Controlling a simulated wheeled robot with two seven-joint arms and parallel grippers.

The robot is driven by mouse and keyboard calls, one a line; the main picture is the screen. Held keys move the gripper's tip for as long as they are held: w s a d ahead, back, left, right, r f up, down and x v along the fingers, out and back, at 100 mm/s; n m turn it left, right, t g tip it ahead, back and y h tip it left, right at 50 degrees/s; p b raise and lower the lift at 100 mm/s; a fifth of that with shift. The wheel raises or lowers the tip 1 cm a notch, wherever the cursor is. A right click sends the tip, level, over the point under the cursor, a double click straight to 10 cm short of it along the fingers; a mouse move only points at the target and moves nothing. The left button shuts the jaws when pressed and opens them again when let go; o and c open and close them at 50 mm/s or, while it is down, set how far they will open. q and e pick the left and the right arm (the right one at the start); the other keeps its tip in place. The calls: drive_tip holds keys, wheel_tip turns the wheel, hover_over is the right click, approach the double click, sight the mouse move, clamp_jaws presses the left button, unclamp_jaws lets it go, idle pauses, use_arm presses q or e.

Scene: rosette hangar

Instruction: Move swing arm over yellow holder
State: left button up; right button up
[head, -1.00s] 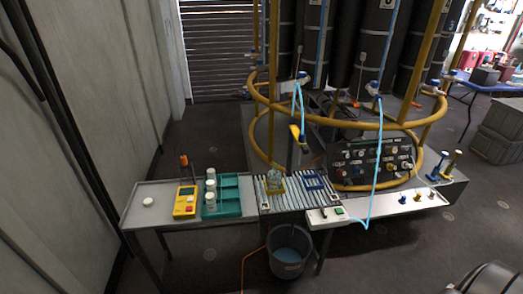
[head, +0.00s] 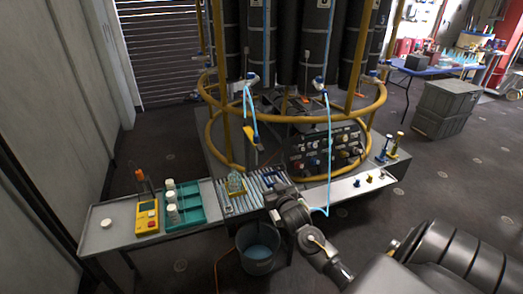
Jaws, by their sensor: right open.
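My left gripper is out of view.
A teal rack (head: 190,214) with white-capped jars and a yellow meter (head: 147,217) stand on the bench left of the slats. A grey bucket (head: 259,248) is below. A yellow ring rail (head: 225,111) and light-blue hoses (head: 329,150) are behind the bench.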

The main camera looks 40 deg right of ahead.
drive_tip(key=t, duration=0.1)
approach(262, 152)
drive_tip(key=p+x, duration=0.1)
drive_tip(key=x, duration=0.9)
drive_tip(key=shift+w+d+f, duration=0.1)
drive_tip(key=shift+w+d, duration=0.05)
drive_tip(key=shift+w, duration=0.15)
clamp_jaws()
